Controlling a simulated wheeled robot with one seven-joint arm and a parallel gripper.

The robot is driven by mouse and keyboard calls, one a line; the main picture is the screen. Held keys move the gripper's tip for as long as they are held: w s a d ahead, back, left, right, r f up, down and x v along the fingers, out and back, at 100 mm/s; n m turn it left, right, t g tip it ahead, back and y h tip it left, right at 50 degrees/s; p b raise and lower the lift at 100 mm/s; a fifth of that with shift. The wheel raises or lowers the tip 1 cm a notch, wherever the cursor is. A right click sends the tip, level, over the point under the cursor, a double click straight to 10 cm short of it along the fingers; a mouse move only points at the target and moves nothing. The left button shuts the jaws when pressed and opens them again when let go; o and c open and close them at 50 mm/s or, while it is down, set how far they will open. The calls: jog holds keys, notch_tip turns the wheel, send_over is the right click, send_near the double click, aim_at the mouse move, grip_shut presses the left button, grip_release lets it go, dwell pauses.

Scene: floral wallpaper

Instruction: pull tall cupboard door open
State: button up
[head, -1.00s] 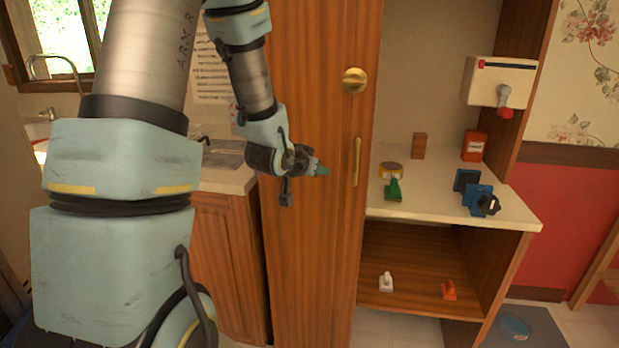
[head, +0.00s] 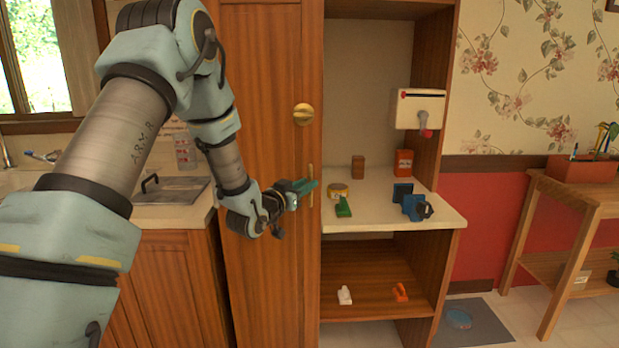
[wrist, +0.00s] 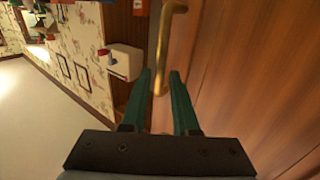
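The tall cupboard door (head: 265,60) is brown wood and looks shut. It has a round brass knob (head: 303,114) and, below it, a slim vertical brass handle (head: 310,172) near its right edge. My gripper (head: 312,187), with green fingers, is at the handle and covers part of it. In the wrist view, my gripper (wrist: 161,72) is open, and the handle (wrist: 166,40) shows in line with the gap between the fingertips. I cannot tell whether the fingers reach around it or touch it.
Right of the door, an open shelf unit (head: 440,212) holds small items, including a green tool (head: 343,207) and a blue device (head: 415,205). A white wall box (head: 418,108) hangs above. A counter with a sink is left. A wooden table (head: 575,190) stands far right.

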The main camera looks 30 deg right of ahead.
jog(key=shift+x, duration=1.4)
jog(key=shift+c, duration=0.2)
grip_shut()
